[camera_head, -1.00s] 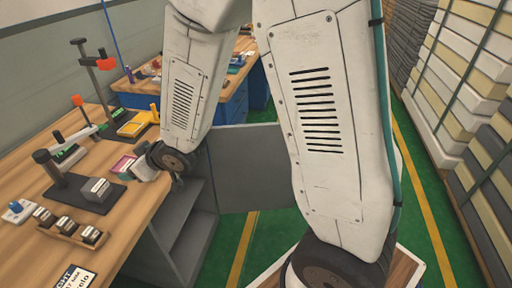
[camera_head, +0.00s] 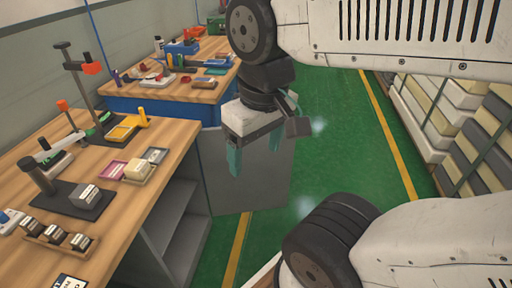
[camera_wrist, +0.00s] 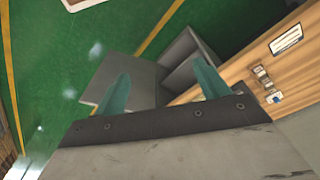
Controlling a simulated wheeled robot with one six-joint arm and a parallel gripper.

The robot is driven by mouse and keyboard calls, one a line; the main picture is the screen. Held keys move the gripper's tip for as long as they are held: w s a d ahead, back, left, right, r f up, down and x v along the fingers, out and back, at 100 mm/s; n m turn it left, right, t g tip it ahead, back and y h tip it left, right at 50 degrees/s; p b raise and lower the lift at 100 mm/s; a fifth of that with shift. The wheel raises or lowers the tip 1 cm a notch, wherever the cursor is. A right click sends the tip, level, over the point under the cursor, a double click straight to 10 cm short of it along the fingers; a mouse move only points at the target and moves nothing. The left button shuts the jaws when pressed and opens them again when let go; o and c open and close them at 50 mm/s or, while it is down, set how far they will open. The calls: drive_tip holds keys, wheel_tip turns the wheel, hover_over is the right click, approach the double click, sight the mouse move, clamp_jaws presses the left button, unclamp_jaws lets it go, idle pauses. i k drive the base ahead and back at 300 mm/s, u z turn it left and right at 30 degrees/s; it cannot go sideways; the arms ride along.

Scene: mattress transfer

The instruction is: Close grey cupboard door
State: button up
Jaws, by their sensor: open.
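The grey cupboard door (camera_head: 248,180) stands open at the far end of the grey cupboard (camera_head: 172,215) under the wooden workbench, sticking out over the green floor. The cupboard's shelves show through its open front. My gripper (camera_head: 262,160) is open and empty, with its teal fingers pointing down, in front of the door's upper part in the head view. I cannot tell whether it touches the door. In the wrist view the door (camera_wrist: 108,80) lies beyond the left finger, and the cupboard (camera_wrist: 180,62) shows between and beyond the fingertips (camera_wrist: 162,82).
The workbench top (camera_head: 150,165) holds a black stand (camera_head: 75,198), small trays and several small blocks. A second bench with blue sides (camera_head: 160,108) stands behind. Stacked mattresses (camera_head: 450,125) line the right side. The green floor (camera_head: 335,130) between is clear.

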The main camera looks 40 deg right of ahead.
sight(263, 181)
drive_tip(key=k, duration=1)
drive_tip(key=z, duration=1.45)
drive_tip(key=i, duration=5.8)
drive_tip(key=u, duration=3.6)
